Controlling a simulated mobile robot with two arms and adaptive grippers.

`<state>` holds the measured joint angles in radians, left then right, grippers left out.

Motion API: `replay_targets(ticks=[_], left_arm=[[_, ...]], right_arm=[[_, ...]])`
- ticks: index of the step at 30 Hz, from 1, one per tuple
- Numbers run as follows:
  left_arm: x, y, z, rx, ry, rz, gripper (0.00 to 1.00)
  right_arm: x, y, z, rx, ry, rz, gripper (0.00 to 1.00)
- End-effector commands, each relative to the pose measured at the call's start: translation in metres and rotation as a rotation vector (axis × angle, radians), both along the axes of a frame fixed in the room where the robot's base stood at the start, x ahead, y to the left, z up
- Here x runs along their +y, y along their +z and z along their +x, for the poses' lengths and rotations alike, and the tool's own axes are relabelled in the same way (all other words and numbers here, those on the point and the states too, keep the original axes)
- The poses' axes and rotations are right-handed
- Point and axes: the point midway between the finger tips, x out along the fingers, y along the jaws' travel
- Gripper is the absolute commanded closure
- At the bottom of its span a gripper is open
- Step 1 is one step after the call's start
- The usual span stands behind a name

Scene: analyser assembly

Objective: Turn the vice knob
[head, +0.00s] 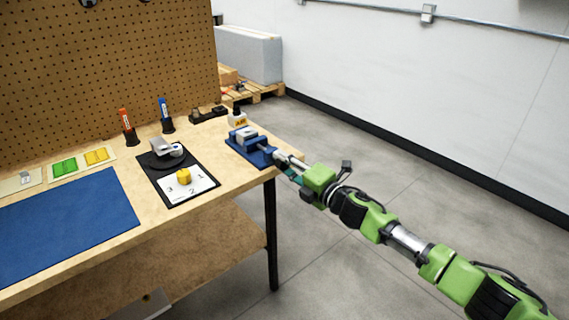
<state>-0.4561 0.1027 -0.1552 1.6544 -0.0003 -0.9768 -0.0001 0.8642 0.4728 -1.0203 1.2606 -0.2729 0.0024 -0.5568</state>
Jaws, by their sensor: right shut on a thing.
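The blue vice (241,147) with grey metal jaws sits at the right end of the wooden workbench. Its screw side faces right, toward the bench edge. My right gripper (281,158) comes in from the right and is shut on the vice knob at that side. The knob itself is mostly hidden by the fingers. My left gripper is out of the picture.
A black-bordered board with a yellow knob and numbers (201,187) lies left of the vice. A blue mat (70,224), an orange marker (125,121), a blue marker (163,110) and a small yellow-labelled bottle (238,119) are also on the workbench (226,183). Floor right of it is clear.

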Motion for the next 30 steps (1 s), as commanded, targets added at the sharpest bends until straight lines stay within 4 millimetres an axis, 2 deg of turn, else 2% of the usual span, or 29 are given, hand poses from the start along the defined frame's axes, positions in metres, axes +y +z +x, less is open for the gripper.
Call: replay_targets(ticks=[6, 7, 8, 9, 22, 26, 30], left_arm=[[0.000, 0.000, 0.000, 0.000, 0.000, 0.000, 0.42], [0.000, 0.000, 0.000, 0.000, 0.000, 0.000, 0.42], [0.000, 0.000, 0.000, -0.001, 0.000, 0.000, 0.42], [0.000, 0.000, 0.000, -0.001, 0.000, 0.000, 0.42], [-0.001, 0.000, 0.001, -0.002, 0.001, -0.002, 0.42], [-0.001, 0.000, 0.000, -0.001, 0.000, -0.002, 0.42], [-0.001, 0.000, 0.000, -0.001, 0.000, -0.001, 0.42]], right_arm=[[0.000, -0.003, -0.001, 0.005, -0.001, -0.002, 0.93], [0.000, -0.003, -0.001, 0.005, -0.001, -0.002, 0.64], [0.000, -0.003, -0.001, 0.005, -0.001, -0.002, 0.56], [0.000, -0.003, 0.000, 0.004, -0.001, -0.002, 0.55], [-0.004, -0.001, -0.005, 0.001, 0.000, 0.000, 0.55], [-0.014, -0.001, -0.019, 0.002, 0.000, -0.001, 0.55], [-0.030, 0.000, -0.040, 0.003, -0.001, -0.002, 0.55]])
